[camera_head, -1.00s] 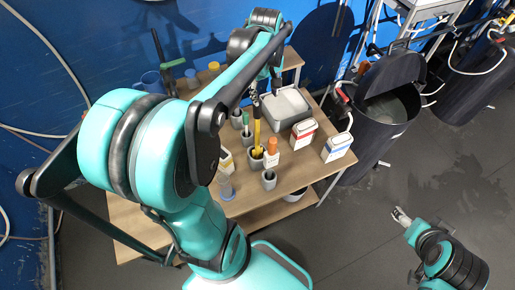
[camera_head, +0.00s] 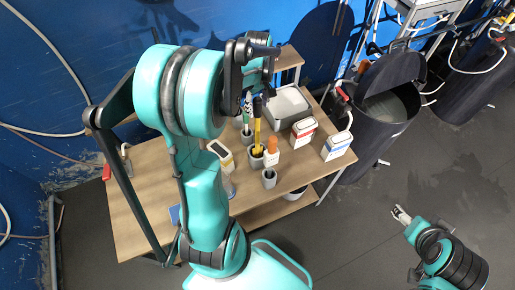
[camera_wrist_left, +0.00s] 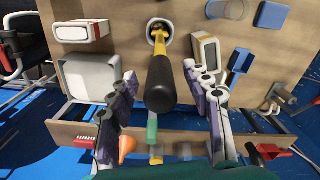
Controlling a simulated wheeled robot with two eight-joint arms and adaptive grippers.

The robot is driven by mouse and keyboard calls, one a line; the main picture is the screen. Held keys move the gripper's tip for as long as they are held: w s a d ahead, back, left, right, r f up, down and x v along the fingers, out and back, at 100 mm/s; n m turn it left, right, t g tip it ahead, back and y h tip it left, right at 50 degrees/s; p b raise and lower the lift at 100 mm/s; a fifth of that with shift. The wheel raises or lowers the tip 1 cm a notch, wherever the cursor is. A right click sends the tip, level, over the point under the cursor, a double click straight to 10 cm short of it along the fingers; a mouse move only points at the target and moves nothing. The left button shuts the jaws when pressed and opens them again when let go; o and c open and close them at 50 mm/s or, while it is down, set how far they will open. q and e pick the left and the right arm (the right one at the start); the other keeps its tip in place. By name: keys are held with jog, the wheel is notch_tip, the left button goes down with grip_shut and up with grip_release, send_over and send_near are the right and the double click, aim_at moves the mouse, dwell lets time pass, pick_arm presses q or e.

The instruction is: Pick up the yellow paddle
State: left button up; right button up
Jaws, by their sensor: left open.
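The yellow paddle (camera_head: 257,132) stands upright in a small grey cup (camera_head: 256,161) on the wooden table. Its black handle points up. In the left wrist view the black handle (camera_wrist_left: 160,85) lies between the spread fingers of my left gripper (camera_wrist_left: 160,76), with a visible gap on both sides. The yellow shaft (camera_wrist_left: 159,42) runs down into the cup. In the head view my left gripper (camera_head: 254,98) is at the handle's top, partly hidden by my own arm. My right gripper (camera_head: 401,214) is away from the table at the lower right, too small to judge.
A green-handled tool (camera_head: 247,130) and an orange-topped item (camera_head: 272,147) stand close to the paddle. A grey tray (camera_head: 286,104) lies behind. Red-labelled (camera_head: 303,132) and blue-labelled (camera_head: 337,145) containers stand to the right. A yellow-and-white box (camera_head: 220,155) is to the left.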

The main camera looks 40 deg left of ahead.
pick_arm(q)
grip_shut()
